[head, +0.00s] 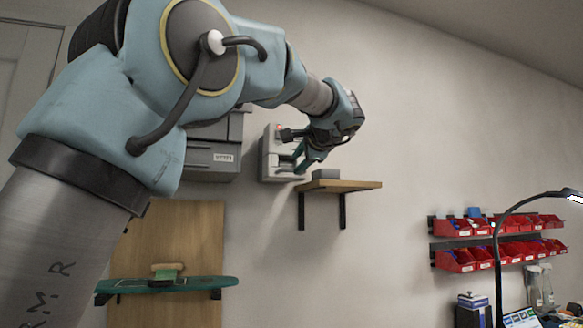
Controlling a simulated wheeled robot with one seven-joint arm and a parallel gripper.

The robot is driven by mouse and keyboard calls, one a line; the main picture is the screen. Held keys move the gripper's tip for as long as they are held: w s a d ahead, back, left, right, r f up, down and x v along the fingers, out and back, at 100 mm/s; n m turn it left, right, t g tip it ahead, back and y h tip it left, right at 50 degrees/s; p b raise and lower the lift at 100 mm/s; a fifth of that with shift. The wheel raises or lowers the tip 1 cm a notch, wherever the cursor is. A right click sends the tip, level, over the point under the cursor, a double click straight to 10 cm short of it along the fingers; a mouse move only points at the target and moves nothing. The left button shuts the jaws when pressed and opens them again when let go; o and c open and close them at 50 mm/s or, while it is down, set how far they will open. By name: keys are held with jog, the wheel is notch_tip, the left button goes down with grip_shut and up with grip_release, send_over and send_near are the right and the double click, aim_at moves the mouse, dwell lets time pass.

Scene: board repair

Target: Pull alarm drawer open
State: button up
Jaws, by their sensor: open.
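The alarm unit (269,142) is a pale grey box on the wall near the centre, with a small red light near its top. Its lower drawer part (280,175) faces out, and my gripper partly covers it. I cannot tell whether the drawer stands out from the box. My gripper (299,160) is open at the unit's right front, its green fingers pointing left towards it. I cannot tell whether the fingers touch the drawer or its handle.
A dark grey labelled cabinet (210,160) hangs left of the unit. Red bins (455,261), a lamp (515,205) and a green board (205,283) stand farther off.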

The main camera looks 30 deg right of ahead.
aim_at(291, 170)
jog(key=p+x, duration=0.2)
jog(key=x, duration=0.4)
jog(key=shift+w+f+p, duration=0.1)
jog(key=shift+w+p, duration=0.2)
jog(key=shift+w, duration=0.1)
grip_shut()
dwell(1.0)
